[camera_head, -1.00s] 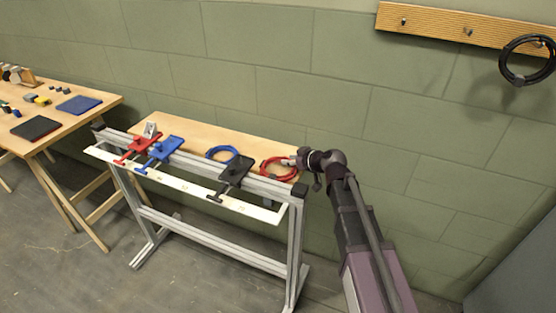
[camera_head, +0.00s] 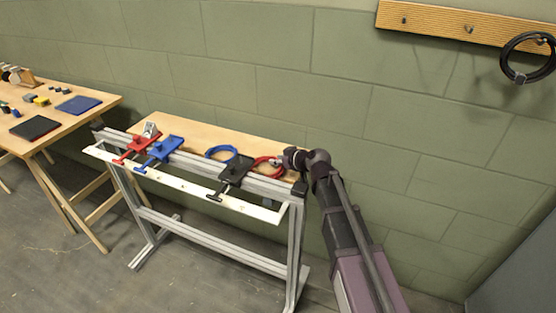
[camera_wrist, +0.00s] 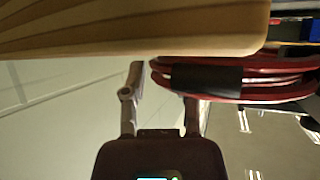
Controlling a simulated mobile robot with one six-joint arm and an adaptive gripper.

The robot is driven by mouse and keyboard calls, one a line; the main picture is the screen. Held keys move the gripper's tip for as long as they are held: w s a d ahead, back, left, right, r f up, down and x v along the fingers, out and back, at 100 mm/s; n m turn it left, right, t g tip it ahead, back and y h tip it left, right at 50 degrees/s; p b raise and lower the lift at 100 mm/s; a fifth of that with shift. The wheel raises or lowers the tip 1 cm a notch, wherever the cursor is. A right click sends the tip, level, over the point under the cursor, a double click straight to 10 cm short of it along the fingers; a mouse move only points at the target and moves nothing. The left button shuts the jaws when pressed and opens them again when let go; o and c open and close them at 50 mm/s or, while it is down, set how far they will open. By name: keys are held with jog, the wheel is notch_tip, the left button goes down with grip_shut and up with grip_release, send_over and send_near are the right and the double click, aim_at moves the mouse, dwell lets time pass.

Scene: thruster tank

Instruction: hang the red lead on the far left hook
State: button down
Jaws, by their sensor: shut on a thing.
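The red lead (camera_head: 262,161) is a coil at the right end of the wooden shelf, behind the black clamp. In the wrist view the red lead (camera_wrist: 275,86) shows a black band around its strands, close beside the wood. My gripper (camera_head: 279,161) is shut on the coil's edge; in the wrist view the fingers of my gripper (camera_wrist: 165,88) stand either side of that edge. My gripper and arm hide part of the lead in the head view. The far left hook (camera_head: 404,20) on the wall rail is empty.
The wooden rail (camera_head: 435,22) also bears an empty middle hook (camera_head: 468,29) and a hanging black coil (camera_head: 520,75) at right. On the bench are a blue coil (camera_head: 221,153), a black clamp (camera_head: 236,171), a blue clamp (camera_head: 164,147) and a red clamp (camera_head: 137,142). The wall below the rail is clear.

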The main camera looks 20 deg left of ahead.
jog(key=shift+f, duration=0.15)
jog(key=shift+c, duration=2)
grip_release()
jog(key=p+v, duration=0.6)
jog(key=v, duration=0.7)
jog(key=shift+s+d, duration=0.25)
jog(key=shift+d, duration=0.2)
jog(key=shift+f, duration=0.1)
